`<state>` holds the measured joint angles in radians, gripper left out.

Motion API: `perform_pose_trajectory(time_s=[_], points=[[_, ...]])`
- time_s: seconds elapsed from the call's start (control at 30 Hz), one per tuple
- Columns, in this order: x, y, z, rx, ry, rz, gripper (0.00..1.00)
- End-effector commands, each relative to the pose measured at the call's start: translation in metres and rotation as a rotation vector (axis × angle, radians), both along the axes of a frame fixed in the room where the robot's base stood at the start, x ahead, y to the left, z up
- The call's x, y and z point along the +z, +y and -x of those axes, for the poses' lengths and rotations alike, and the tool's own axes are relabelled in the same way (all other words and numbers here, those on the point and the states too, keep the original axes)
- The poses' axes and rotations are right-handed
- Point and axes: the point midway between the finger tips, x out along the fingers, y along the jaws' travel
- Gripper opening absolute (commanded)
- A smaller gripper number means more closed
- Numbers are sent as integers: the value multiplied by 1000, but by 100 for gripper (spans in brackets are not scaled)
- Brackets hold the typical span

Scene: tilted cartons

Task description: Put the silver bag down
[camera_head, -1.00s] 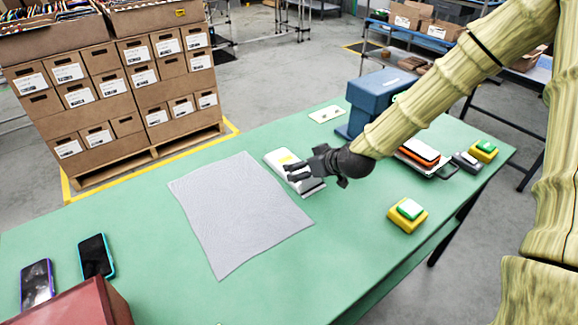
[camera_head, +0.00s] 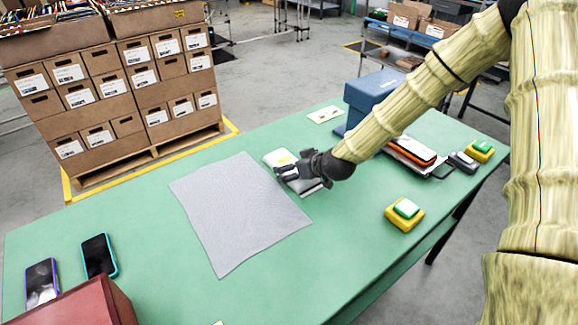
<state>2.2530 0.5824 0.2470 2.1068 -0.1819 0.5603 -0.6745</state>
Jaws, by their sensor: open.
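A pale silver bag (camera_head: 281,157) with a yellow patch lies on the green table (camera_head: 130,222), at the right edge of a flat grey sheet (camera_head: 240,215). My gripper (camera_head: 284,172) is open, low over the bag. Its dark fingers point left and cover part of the bag. I cannot tell whether the fingers touch it.
A blue box (camera_head: 372,92) and a small pale card (camera_head: 324,114) are behind my arm. Yellow-based green buttons (camera_head: 406,210) and a stack with an orange-edged device (camera_head: 412,150) are to the right. Phones (camera_head: 98,256) and a red box (camera_head: 75,305) are at the front left.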

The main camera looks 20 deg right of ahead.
Motion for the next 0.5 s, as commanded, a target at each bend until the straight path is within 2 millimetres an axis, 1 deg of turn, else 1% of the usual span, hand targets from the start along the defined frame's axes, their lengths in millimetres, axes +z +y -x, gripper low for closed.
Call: perform_pose_trajectory(time_s=[0.27,0.37,0.5], points=[[-1,0,-1,0,0,0,100],[-1,0,-1,0,0,0,84],[-1,0,-1,0,0,0,58]])
